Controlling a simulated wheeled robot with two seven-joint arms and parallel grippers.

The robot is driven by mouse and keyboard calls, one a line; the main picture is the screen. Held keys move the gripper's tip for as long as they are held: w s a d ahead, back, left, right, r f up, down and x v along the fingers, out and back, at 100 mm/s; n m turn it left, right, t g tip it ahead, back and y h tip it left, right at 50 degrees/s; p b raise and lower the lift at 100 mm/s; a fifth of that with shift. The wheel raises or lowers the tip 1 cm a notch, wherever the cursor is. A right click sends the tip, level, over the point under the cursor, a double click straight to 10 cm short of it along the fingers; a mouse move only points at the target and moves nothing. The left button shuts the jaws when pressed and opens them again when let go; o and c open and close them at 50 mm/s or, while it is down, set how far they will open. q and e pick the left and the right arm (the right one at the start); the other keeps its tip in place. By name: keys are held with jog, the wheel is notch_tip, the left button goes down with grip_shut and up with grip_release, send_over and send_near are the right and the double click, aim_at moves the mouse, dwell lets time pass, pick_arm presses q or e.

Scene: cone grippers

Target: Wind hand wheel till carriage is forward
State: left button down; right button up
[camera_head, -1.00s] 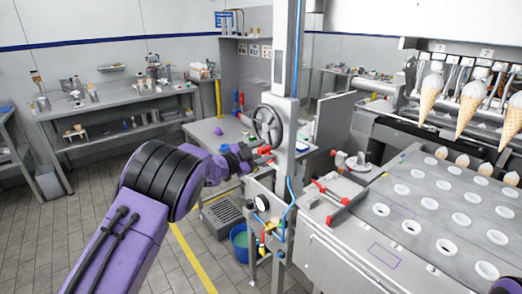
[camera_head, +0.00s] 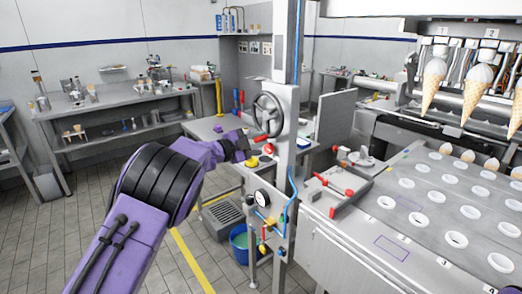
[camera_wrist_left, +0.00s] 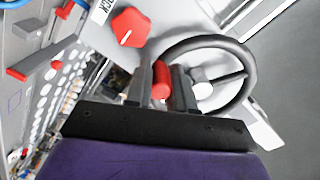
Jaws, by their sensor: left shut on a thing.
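The hand wheel (camera_head: 280,101) is a dark rim with spokes, mounted on the grey upright column. It shows large in the wrist view (camera_wrist_left: 250,70), with a pale hub. My left gripper (camera_head: 249,142) reaches it from the left, low on the rim. In the wrist view the fingers (camera_wrist_left: 162,88) are shut on the wheel's red handle (camera_wrist_left: 160,70), one on each side. The red handle (camera_head: 262,137) also shows in the head view. The cone carriage (camera_head: 465,55) at upper right holds several ice-cream cones (camera_head: 433,85) above a plate with holes. My right gripper is out of view.
A red lobed knob (camera_wrist_left: 130,28) sits beside the wheel. A yellow knob (camera_head: 253,162) and a pressure gauge (camera_head: 262,197) are below it. The holed plate (camera_head: 385,215) fills the right. A blue bucket (camera_head: 238,240) stands on the floor.

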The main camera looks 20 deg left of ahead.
pick_arm(q)
jog(key=shift+w+a+f+m, duration=0.1)
jog(key=shift+w+a+m, duration=0.05)
jog(key=shift+a+m, duration=0.2)
jog(key=shift+w+a+r, duration=0.1)
jog(key=shift+a+r, duration=0.1)
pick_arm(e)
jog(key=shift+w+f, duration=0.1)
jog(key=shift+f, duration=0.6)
pick_arm(q)
jog(key=c, duration=1)
grip_release()
jog(key=shift+o, duration=0.2)
jog(key=shift+f, duration=0.1)
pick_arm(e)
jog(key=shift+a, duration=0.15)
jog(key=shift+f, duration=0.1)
pick_arm(q)
jog(key=b+v, duration=0.4)
jog(key=v, duration=0.6)
jog(key=shift+s, duration=0.25)
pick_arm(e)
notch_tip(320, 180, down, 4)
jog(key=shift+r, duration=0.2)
